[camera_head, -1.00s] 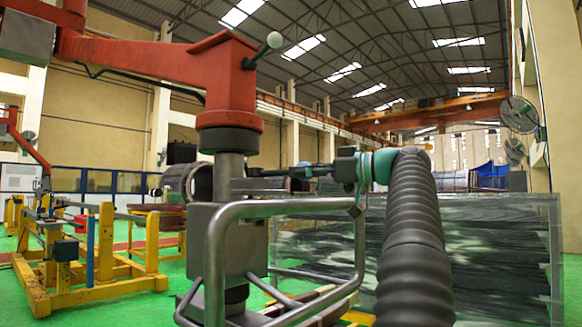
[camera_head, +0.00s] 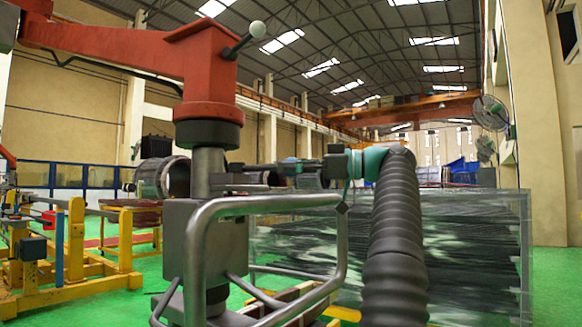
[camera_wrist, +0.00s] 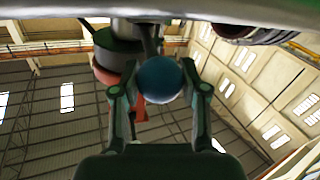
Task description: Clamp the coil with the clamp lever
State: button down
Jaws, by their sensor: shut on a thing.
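In the wrist view, a smooth dark-blue ball knob (camera_wrist: 160,80) sits between the two fingers of my gripper (camera_wrist: 155,84). The fingers press on it from both sides. In the head view, my gripper (camera_head: 262,177) reaches left toward a steel post, and its tips are partly hidden behind the post and handle. The knob it holds cannot be made out there. A red arm (camera_head: 195,60) sits on top of the post and carries a short lever with a pale ball knob (camera_head: 257,29), well above my gripper. I cannot make out the coil clearly.
A bent steel tube handle (camera_head: 262,203) stands in front of the grey post block (camera_head: 228,255). A large glassy case (camera_head: 450,255) with dark layers inside stands behind my arm. Yellow frames (camera_head: 65,255) stand on the green floor at left.

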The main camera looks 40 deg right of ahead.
jog(key=c, duration=0.6)
grip_release()
jog(key=shift+a, duration=0.1)
jog(key=shift+a, duration=0.1)
